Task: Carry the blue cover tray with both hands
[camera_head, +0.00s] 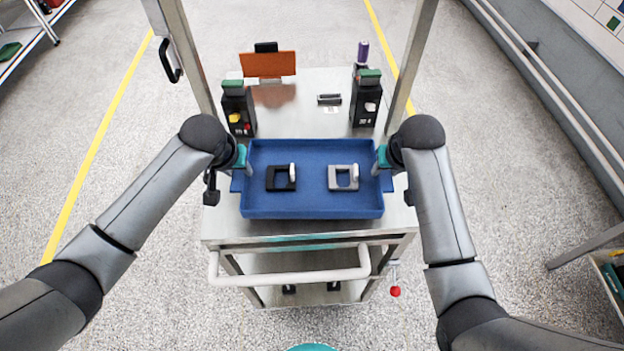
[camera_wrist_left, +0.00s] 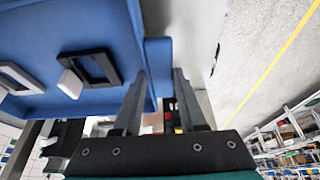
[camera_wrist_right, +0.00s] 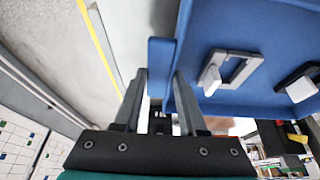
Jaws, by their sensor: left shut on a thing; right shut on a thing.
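The blue cover tray (camera_head: 312,206) is over the metal cart's top in the head view, close to level. It holds a black square frame piece (camera_head: 281,178) on the left and a grey one (camera_head: 343,178) on the right, each with a pale knob. My left gripper (camera_head: 240,170) is shut on the tray's left side; in the left wrist view its fingers (camera_wrist_left: 158,100) straddle a blue tab. My right gripper (camera_head: 382,165) is shut on the right side; its fingers (camera_wrist_right: 160,100) straddle a matching tab. Whether the tray touches the cart top cannot be told.
The metal cart (camera_head: 225,225) has posts and a pale front handle (camera_head: 290,273). Behind the tray stand two black breaker units (camera_head: 238,112) (camera_head: 366,103), an orange panel (camera_head: 267,64) and a small dark part (camera_head: 329,99). A red knob (camera_head: 395,291) hangs at front right.

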